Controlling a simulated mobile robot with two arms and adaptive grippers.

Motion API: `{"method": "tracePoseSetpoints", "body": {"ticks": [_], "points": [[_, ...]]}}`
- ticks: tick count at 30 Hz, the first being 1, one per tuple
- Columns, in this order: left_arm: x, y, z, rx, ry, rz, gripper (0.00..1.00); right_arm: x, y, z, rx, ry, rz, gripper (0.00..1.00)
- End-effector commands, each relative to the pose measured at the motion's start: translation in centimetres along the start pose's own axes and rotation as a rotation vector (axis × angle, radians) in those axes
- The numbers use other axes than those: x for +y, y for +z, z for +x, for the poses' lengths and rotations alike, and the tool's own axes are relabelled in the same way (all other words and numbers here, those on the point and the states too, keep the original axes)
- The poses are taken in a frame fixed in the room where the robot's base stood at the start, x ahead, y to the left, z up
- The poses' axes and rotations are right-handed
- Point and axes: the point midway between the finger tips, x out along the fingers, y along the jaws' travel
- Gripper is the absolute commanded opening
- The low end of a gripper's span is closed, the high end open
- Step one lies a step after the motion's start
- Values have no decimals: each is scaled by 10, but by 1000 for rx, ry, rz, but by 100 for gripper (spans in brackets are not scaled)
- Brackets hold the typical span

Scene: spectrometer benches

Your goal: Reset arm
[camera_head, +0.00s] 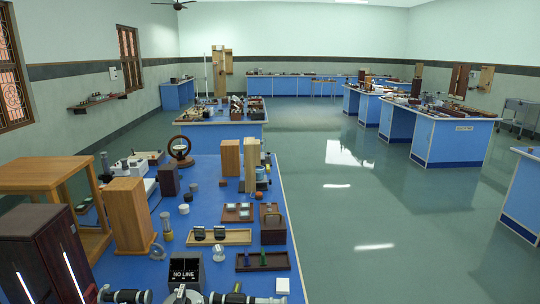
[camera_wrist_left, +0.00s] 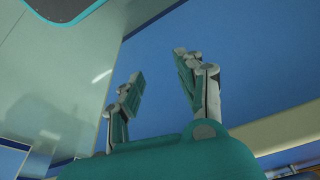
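My left gripper (camera_wrist_left: 158,66) shows in the left wrist view. Its two teal-padded fingers stand apart with nothing between them. Behind them is a plain blue surface (camera_wrist_left: 240,70), with a pale grey-green surface to the left. Neither of my grippers shows in the head view, and my right gripper is in no view. In the head view, what looks like a spectrometer (camera_head: 183,294) sits at the near edge of the blue bench (camera_head: 215,270), cut off by the picture's bottom. A black "NO LINE" box (camera_head: 186,270) stands just behind it.
A wooden block (camera_head: 129,215), a dark cabinet (camera_head: 45,255) and a wooden stand (camera_head: 45,175) crowd the bench's left. Trays (camera_head: 262,261) and small parts fill its middle. Open floor (camera_head: 400,220) lies to the right.

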Motion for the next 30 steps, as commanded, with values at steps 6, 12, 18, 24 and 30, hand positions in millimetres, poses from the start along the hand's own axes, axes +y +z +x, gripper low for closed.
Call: {"method": "tracePoseSetpoints", "body": {"ticks": [6,12,18,24,30], "points": [[5,66,108,-62,7,9,37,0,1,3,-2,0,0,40],[9,151,176,-108,13,21,37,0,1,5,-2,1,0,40],[10,224,205,-140,15,29,37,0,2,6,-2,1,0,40],[9,254,210,-151,16,34,37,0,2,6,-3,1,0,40],[9,256,210,-152,16,34,37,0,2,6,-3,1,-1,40]]}}
